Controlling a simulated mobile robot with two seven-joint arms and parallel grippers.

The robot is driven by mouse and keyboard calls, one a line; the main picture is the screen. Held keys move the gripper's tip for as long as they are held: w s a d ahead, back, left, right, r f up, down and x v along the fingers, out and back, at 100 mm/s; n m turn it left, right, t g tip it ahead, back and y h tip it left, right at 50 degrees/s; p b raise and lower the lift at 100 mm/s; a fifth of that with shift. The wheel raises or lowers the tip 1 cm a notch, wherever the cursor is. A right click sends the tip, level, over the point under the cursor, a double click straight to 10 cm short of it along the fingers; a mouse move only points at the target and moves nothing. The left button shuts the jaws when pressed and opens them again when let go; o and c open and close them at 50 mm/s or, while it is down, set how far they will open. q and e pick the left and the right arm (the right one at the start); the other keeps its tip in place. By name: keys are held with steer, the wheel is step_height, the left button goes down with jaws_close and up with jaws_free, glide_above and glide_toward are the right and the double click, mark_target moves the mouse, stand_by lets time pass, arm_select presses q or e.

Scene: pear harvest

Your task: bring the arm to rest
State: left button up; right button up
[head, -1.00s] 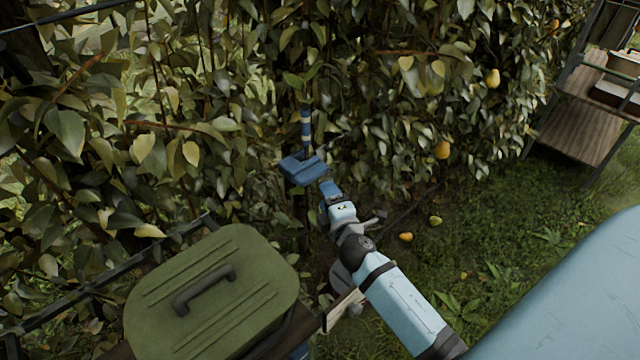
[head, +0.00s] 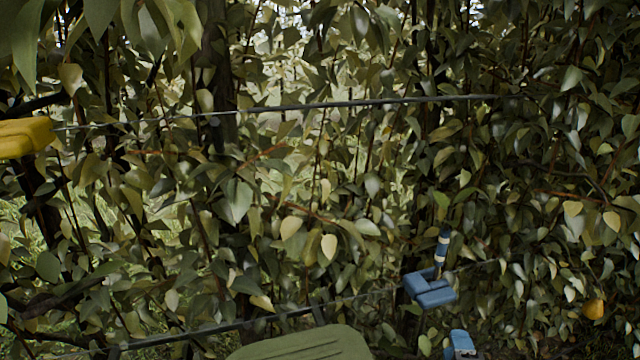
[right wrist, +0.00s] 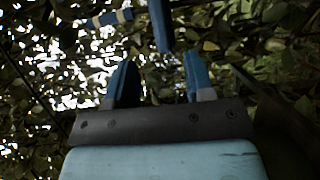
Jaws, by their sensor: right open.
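My right gripper (head: 460,345) shows at the bottom edge of the head view, right of the middle, with only its blue end in frame. In the right wrist view its two blue fingers (right wrist: 160,82) stand apart with nothing held between them. A blue block (head: 430,288) with a blue and white striped rod is by the hedge, just above and left of the gripper. The blue block (right wrist: 160,25) also shows beyond the fingers in the right wrist view, apart from them. My left gripper is out of view.
A dense leafy hedge (head: 290,225) with horizontal wires fills the head view. A yellow object (head: 25,137) is at the left edge by the upper wire. A green lid (head: 300,346) shows at the bottom. A pear (head: 593,308) hangs at the lower right.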

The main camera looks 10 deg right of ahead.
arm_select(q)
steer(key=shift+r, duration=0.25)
arm_select(e)
steer(key=s+a+f+m+g+y, duration=0.1)
steer(key=s+a+m+g+y, duration=0.25)
steer(key=s+m+g, duration=0.55)
steer(key=s+a+f+m+g+y, duration=0.2)
steer(key=s+a+m+g, duration=0.25)
steer(key=s, duration=0.95)
arm_select(q)
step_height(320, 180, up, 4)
steer(key=p, duration=0.4)
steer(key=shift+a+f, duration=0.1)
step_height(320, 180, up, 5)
steer(key=p, duration=0.5)
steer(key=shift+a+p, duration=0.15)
steer(key=shift+p, duration=0.2)
arm_select(e)
steer(key=w+a+f+n+t+y, duration=0.2)
steer(key=w+a+f+t, duration=0.1)
steer(key=w+a+t, duration=0.3)
steer(key=shift+a+f+t+y, duration=0.35)
steer(key=shift+t, duration=0.3)
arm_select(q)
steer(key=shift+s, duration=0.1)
arm_select(e)
steer(key=shift+w, duration=0.1)
